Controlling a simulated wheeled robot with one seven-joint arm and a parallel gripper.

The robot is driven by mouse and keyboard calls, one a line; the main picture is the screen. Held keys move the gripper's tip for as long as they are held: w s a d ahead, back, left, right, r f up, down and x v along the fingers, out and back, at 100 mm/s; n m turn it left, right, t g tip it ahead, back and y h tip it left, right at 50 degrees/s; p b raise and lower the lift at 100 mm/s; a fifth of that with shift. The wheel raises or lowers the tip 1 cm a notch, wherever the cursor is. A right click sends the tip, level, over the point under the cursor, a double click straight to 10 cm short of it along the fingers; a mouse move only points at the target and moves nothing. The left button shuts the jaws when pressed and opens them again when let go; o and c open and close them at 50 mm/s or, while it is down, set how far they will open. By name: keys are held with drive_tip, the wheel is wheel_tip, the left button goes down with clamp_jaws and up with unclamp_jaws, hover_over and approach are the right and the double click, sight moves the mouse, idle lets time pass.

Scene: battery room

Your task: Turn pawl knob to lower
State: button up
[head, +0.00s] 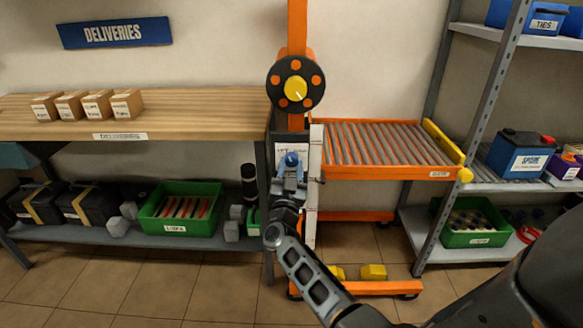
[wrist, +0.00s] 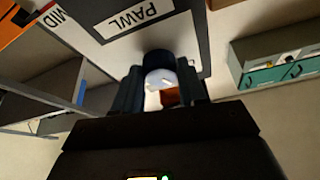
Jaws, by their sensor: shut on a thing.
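The pawl knob (head: 291,160) shows blue on the front of the orange lift's mast, below the black wheel. In the wrist view the knob (wrist: 160,76) has a dark round rim and a pale face with a small white mark. My gripper (head: 290,178) reaches up to it from below. In the wrist view my gripper's dark fingers (wrist: 163,92) stand on both sides of the knob and are shut on it. The PAWL label (wrist: 133,18) appears upside down beside the knob. The fingers hide the knob's sides, and I cannot read its setting.
The lift's orange roller platform (head: 385,146) extends right of the mast. The black handwheel (head: 295,84) with a yellow hub is above my gripper. A wooden bench (head: 190,118) with cartons stands left, and a metal shelf (head: 470,110) stands right. A MID label (wrist: 57,17) shows left.

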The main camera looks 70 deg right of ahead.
drive_tip(key=m+g, duration=0.1)
drive_tip(key=m, duration=0.2)
drive_tip(key=m+g+p, duration=0.1)
drive_tip(key=m+g, duration=0.1)
drive_tip(key=m, duration=0.1)
drive_tip(key=m+g, duration=0.1)
drive_tip(key=m, duration=0.2)
drive_tip(key=shift+w+a+r+g, duration=0.2)
drive_tip(key=shift+w+g, duration=0.1)
drive_tip(key=shift+g, duration=0.1)
drive_tip(key=m+p, duration=0.1)
drive_tip(key=m, duration=0.1)
drive_tip(key=m+g+y+p, duration=0.1)
drive_tip(key=m, duration=0.2)
drive_tip(key=shift+r+g+y, duration=0.15)
drive_tip(key=shift+g+y, duration=0.15)
drive_tip(key=shift+m+y+p, duration=0.4)
drive_tip(key=shift+m, duration=0.8)
drive_tip(key=shift+g, duration=0.3)
drive_tip(key=o, duration=1.1)
drive_tip(key=shift+c, duration=0.2)
